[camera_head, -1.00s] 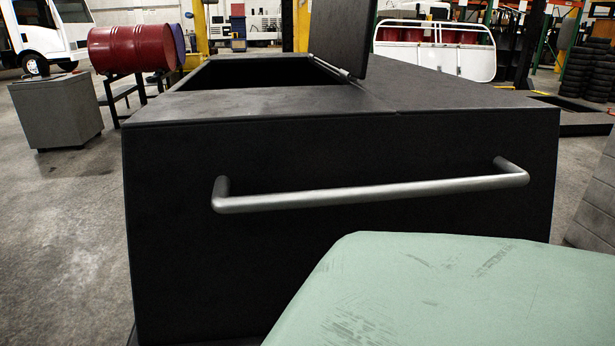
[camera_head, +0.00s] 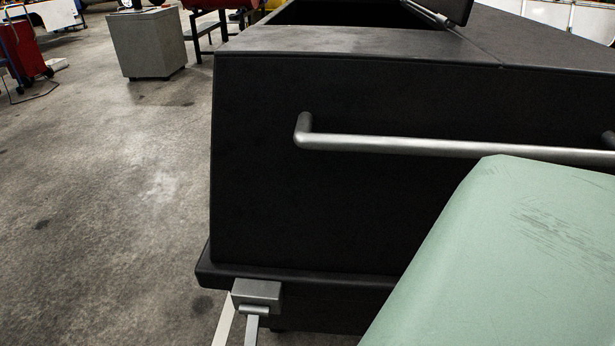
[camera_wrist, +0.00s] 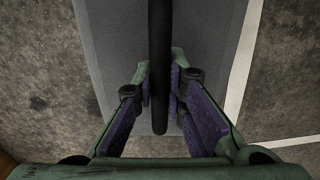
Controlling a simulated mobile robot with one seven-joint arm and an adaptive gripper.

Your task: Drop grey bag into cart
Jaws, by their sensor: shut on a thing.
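The grey bag (camera_wrist: 112,50) shows below my gripper in the wrist view, a flat grey shape over the concrete floor. Its dark handle (camera_wrist: 160,45) runs up the middle of that view. My gripper (camera_wrist: 162,85), with purple pads, is shut on this handle. The black cart (camera_head: 300,190) stands close in front in the head view, with a silver bar handle (camera_head: 430,146) on its near face. Its top has a dark opening (camera_head: 345,12) with a raised lid, partly cut off by the frame. The bag and my gripper are not in the head view.
A grey box (camera_head: 148,44) stands on the floor at the back left, with a dark stand (camera_head: 205,30) beside it. A red machine (camera_head: 28,45) is at the far left. The concrete floor left of the cart is clear.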

